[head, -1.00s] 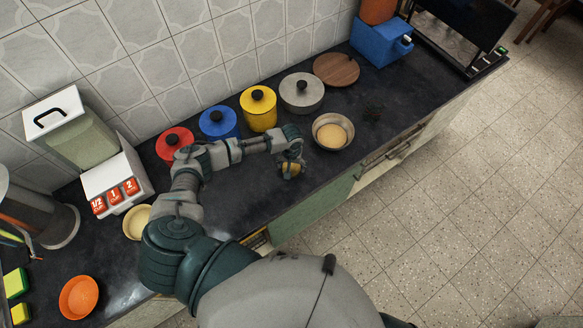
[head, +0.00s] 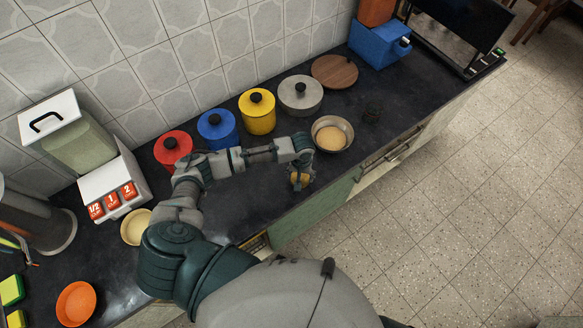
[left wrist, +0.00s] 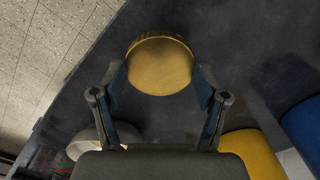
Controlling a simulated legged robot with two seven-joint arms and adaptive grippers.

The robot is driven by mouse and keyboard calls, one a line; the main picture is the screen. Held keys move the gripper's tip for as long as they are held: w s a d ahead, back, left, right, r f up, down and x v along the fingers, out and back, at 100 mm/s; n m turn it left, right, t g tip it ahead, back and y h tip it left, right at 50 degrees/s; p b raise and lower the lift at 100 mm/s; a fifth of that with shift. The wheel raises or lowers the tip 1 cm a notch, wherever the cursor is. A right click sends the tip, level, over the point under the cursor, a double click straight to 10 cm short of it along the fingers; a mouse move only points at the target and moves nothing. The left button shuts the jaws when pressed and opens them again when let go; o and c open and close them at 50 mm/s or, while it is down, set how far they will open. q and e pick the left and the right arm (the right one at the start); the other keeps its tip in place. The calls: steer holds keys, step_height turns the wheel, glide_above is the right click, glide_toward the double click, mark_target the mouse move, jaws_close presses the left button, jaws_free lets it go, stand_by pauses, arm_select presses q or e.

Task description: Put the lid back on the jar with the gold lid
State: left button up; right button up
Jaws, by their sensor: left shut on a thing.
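My left gripper (head: 299,180) is shut on a round gold lid (head: 300,179), above the counter near its front edge. In the left wrist view the gold lid (left wrist: 160,65) sits between the two fingers, its flat round face toward the camera. My right gripper is not in view.
A metal bowl (head: 332,134) with tan contents stands just beyond my left gripper. Red (head: 173,150), blue (head: 217,129), yellow (head: 257,113) and grey (head: 300,96) lidded pots line the wall. Counter around that thing is mostly clear.

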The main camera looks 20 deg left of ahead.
arm_select(q)
steer(key=s+d+r, duration=0.1)
steer(key=s+d, duration=0.3)
steer(key=d, duration=0.5)
steer(key=shift+s+b, duration=0.2)
steer(key=shift+b, duration=0.15)
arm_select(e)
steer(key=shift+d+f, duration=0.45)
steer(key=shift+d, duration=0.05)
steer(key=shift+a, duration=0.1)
arm_select(q)
steer(key=m+b, duration=0.2)
steer(key=m, duration=0.1)
glide_toward(293, 180)
steer(key=f, duration=0.5)
steer(key=shift+d+f, duration=0.35)
steer(key=shift+f, duration=0.05)
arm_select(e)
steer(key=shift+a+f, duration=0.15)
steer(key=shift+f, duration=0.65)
arm_select(q)
steer(key=shift+a, duration=0.3)
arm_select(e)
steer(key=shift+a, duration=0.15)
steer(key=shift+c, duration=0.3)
